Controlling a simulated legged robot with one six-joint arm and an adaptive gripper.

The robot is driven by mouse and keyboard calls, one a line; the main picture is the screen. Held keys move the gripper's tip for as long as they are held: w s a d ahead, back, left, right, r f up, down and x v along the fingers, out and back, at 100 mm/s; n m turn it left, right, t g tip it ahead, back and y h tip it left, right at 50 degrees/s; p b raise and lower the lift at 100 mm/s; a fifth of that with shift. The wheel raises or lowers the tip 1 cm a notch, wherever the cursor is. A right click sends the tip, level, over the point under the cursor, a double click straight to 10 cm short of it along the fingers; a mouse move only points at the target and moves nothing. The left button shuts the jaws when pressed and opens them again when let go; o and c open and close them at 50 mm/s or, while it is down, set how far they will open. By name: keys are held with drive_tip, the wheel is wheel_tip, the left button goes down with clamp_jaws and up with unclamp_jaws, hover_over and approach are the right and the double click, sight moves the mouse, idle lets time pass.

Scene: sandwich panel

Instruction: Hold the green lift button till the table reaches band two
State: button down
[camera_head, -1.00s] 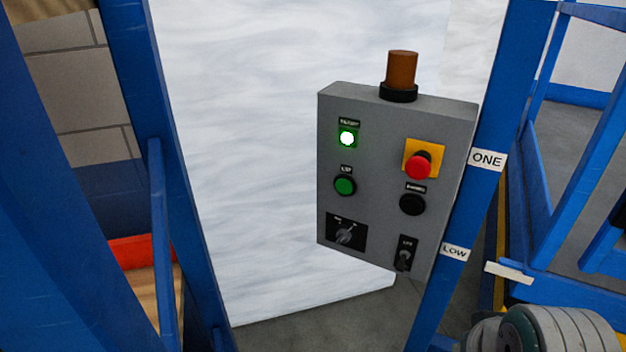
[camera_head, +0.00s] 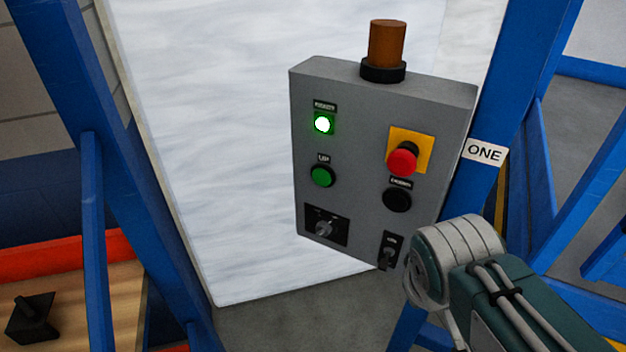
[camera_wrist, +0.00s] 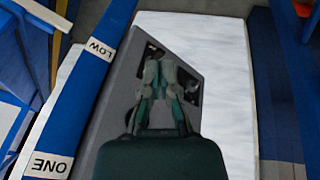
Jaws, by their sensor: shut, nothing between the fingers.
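The green lift button (camera_head: 322,176) is on the left of a grey control box (camera_head: 340,205), under a small lit green-white lamp (camera_head: 323,124). Nothing touches the button in the head view. My arm is at the lower right there, in front of the box's lower right corner, with its fingers out of sight. In the wrist view my gripper (camera_wrist: 160,65) is shut and empty over the lower part of the box (camera_wrist: 122,100), hiding much of its face. A ONE label (camera_head: 485,153) is on the blue post; I cannot make out band two or identify the lift table surely.
A red stop button (camera_head: 402,161) on yellow, a black button (camera_head: 397,199), a rotary switch (camera_head: 325,227) and a small switch (camera_head: 388,252) share the box. An amber beacon (camera_head: 386,45) tops it. Blue posts flank it. A LOW label (camera_wrist: 101,49) shows in the wrist view.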

sight(319, 179)
drive_tip(key=w+a+n+t+h, duration=0.3)
drive_tip(key=w+a+n+h, duration=0.5)
drive_tip(key=n, duration=0.8)
drive_tip(key=w+a+n+t, duration=0.2)
drive_tip(key=a+n+t, duration=0.2)
drive_tip(key=a, duration=0.3)
drive_tip(key=w+a+n+t, duration=0.3)
drive_tip(key=a+n+t, duration=0.1)
drive_tip(key=a+n, duration=0.2)
drive_tip(key=shift+a+n+t, duration=0.3)
drive_tip(key=shift+a+n, duration=0.1)
drive_tip(key=shift+a, duration=0.15)
drive_tip(key=shift+w+d+r, duration=0.1)
drive_tip(key=x, duration=1.3)
drive_tip(key=shift+w, duration=0.45)
drive_tip(key=shift+w+d, duration=0.1)
drive_tip(key=shift+d, duration=0.05)
